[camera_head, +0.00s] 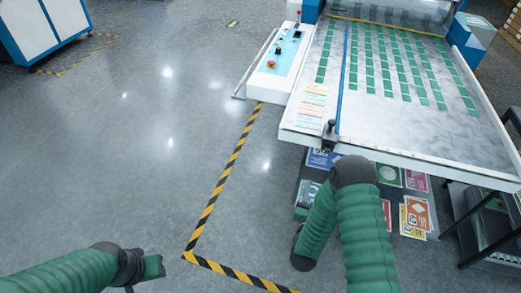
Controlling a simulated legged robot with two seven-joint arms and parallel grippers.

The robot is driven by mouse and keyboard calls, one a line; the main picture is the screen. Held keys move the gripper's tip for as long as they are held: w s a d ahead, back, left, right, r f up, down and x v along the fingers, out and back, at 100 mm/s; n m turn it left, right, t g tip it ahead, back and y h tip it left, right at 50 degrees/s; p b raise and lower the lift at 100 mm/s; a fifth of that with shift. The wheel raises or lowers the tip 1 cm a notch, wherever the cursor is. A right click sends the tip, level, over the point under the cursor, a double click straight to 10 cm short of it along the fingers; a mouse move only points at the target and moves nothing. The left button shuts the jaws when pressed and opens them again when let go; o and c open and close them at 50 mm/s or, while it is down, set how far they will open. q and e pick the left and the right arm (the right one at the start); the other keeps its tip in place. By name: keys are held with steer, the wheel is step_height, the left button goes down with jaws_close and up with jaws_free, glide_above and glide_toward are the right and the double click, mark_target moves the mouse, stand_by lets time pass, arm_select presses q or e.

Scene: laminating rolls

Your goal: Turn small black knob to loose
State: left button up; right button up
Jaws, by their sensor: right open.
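A small black knob (330,128) stands upright at the front edge of the white machine table (420,158), at the near end of a blue rail (347,70). My right gripper (309,187) is below the table's front edge, lower in the picture than the knob and apart from it. It is open, small in the view and partly hidden by my right forearm.
A control panel (281,52) with a red button adjoins the table's left side. Rows of green labels lie on the table. Coloured sheets (416,213) lie below it, and a dark rack (482,225) stands at right. Yellow-black tape (228,175) marks the open floor.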

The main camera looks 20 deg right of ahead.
glide_toward(327, 152)
steer(key=x, duration=0.9)
steer(key=shift+s+d+f+h, duration=0.2)
steer(key=shift+d+f+h, duration=0.1)
steer(key=shift+a+r, duration=0.3)
steer(key=shift+a, duration=0.45)
steer(key=c, duration=0.6)
steer(key=shift+c, duration=1.3)
steer(key=shift+s+d, duration=0.15)
steer(key=shift+d, duration=0.1)
jaws_close()
arm_select(q)
steer(key=shift+s+d+r, duration=0.25)
steer(key=shift+d+r, duration=0.05)
steer(key=shift+d, duration=0.2)
steer(key=shift+s+d+r, duration=0.2)
steer(key=shift+d+r, duration=0.05)
steer(key=shift+d, duration=0.2)
